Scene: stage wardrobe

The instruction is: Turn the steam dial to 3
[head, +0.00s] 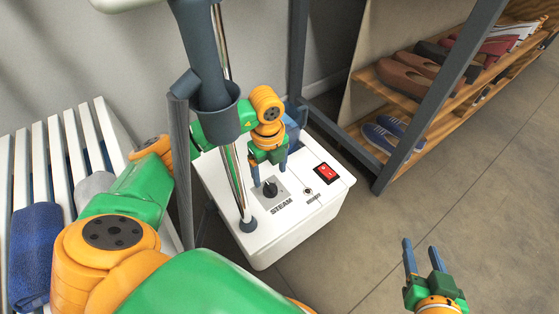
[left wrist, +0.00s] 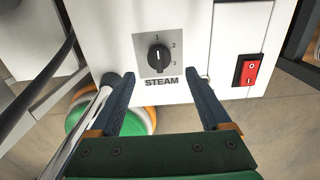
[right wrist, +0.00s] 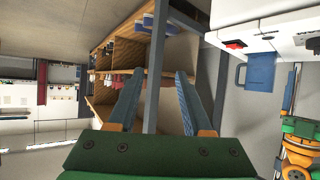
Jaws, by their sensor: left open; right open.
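The steam dial (head: 270,189) is a black knob on a grey plate, on top of a white steamer base (head: 262,250). In the left wrist view the dial (left wrist: 158,60) has the numbers 1, 2 and 3 around its upper and right side. Its pale pointer mark appears to point up, near the 1. My left gripper (head: 269,178) is open just above the dial. In its wrist view the fingers (left wrist: 160,79) stand apart with the knob ahead, between their lines and not visibly touched. My right gripper (head: 421,248) is open and empty, away to the right over the floor.
A red switch (head: 325,173) and a small round fitting (head: 307,191) sit right of the dial. A chrome pole (head: 238,185) rises close left of it. A slatted white bench (head: 65,150) is at the left, a shoe rack (head: 415,85) at the upper right. Floor at right is clear.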

